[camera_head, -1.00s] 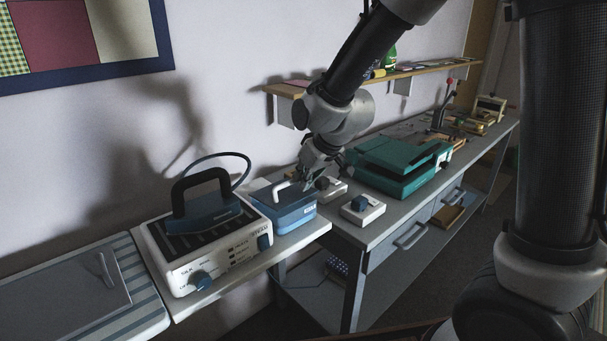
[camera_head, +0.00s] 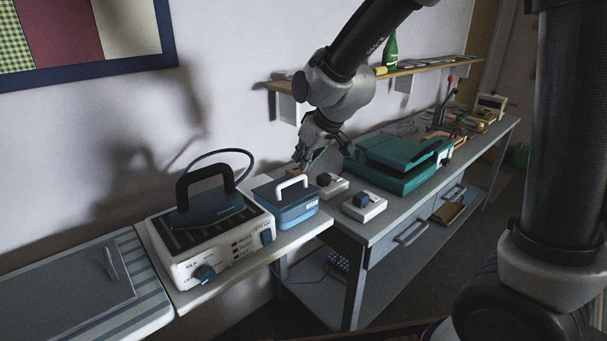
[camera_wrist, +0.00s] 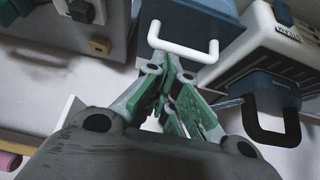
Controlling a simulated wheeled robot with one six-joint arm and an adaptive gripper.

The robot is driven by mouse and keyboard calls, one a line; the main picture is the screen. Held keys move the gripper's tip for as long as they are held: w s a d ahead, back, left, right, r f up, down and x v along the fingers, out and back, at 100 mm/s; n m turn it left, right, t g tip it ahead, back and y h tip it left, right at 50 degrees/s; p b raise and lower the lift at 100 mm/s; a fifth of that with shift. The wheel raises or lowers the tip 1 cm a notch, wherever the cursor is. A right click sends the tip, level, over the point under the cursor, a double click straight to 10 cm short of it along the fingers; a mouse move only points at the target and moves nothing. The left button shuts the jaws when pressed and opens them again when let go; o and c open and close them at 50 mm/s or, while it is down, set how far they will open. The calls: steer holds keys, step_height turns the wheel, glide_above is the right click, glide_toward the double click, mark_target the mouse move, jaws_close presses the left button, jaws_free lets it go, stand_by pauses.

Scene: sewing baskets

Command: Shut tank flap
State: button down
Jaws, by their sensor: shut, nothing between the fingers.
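The tank (camera_head: 290,213) is a blue box at the right end of the light bench, right of the steam-iron station. Its blue flap (camera_head: 272,189) carries a white bar handle (camera_head: 291,183). The flap lies roughly level on top, and I see no clear gap under it. My gripper (camera_head: 303,163) is shut and empty, above and behind the tank, apart from the handle. In the wrist view the green-padded fingers (camera_wrist: 172,72) point toward the white handle (camera_wrist: 183,48), with the blue tank (camera_wrist: 200,12) beyond it.
The iron (camera_head: 212,208) stands on its white station (camera_head: 190,268) left of the tank, its cable looping up behind. Two small white boxes with dark knobs, one at the front (camera_head: 364,209), and a teal press (camera_head: 390,178) are to the right. A wall shelf (camera_head: 415,70) hangs above.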

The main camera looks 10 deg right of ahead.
steer(key=s+d+f, duration=0.1)
steer(key=s+d, duration=0.4)
steer(key=s, duration=0.3)
step_height(320, 180, up, 12)
glide_above(292, 181)
steer(key=s+d, duration=0.1)
steer(key=s, duration=0.1)
steer(key=shift+g, duration=0.4)
steer(key=w+f, duration=0.1)
steer(key=f, duration=0.3)
steer(key=w+a+f, duration=0.1)
steer(key=f, duration=0.3)
steer(key=w+f, duration=0.1)
steer(key=f, duration=0.3)
steer(key=shift+a+f, duration=0.15)
steer(key=shift+a, duration=0.15)
steer(key=shift+f, duration=0.35)
steer(key=shift+s, duration=0.1)
steer(key=shift+s+d+f, duration=0.15)
steer(key=shift+s+f, duration=0.05)
steer(key=shift+f, duration=0.2)
steer(key=shift+s+d+f, duration=0.15)
steer(key=shift+f, duration=0.35)
